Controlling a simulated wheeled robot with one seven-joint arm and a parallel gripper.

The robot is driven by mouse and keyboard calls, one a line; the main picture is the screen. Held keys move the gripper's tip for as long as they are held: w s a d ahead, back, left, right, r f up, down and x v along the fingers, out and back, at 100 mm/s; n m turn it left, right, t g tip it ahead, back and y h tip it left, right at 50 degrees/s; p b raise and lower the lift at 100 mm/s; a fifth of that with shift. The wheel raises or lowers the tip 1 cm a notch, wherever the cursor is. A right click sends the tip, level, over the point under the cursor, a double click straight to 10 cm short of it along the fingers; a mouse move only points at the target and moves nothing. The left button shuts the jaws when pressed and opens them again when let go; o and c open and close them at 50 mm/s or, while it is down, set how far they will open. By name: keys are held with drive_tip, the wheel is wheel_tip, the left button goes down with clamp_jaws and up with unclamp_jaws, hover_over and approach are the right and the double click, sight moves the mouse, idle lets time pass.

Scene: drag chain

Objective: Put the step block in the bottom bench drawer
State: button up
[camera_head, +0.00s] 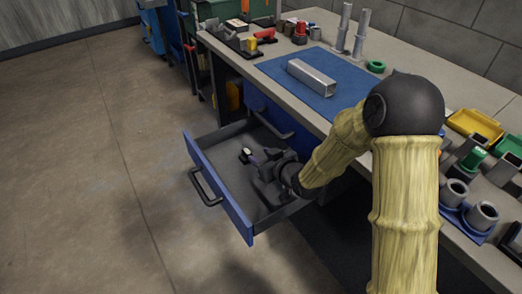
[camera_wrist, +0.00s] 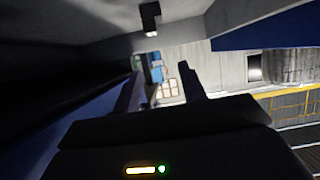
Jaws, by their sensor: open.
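The bottom bench drawer (camera_head: 222,188) is pulled out, with its blue front and dark handle facing left in the head view. My gripper (camera_head: 256,178) is low inside the drawer, open, with its fingers pointing toward the drawer front. A small dark stepped piece with a pale end, which looks like the step block (camera_head: 247,156), is in the drawer beside my fingers. In the wrist view the dark stepped block (camera_wrist: 150,17) shows at the top against a grey surface, apart from my two spread fingers (camera_wrist: 162,88). Nothing shows between the fingers.
Another blue drawer front (camera_head: 268,108) with a handle is under the bench top, behind the open drawer. On the bench, a blue mat (camera_head: 335,95) holds a metal bar (camera_head: 311,77). Cups, bins and fittings crowd the bench's right end. The floor left of the drawer is clear.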

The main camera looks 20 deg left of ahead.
drive_tip(key=shift+w+v, duration=0.25)
drive_tip(key=shift+v, duration=0.95)
drive_tip(key=shift+w+d, duration=0.15)
drive_tip(key=shift+d, duration=0.05)
drive_tip(key=shift+w, duration=0.1)
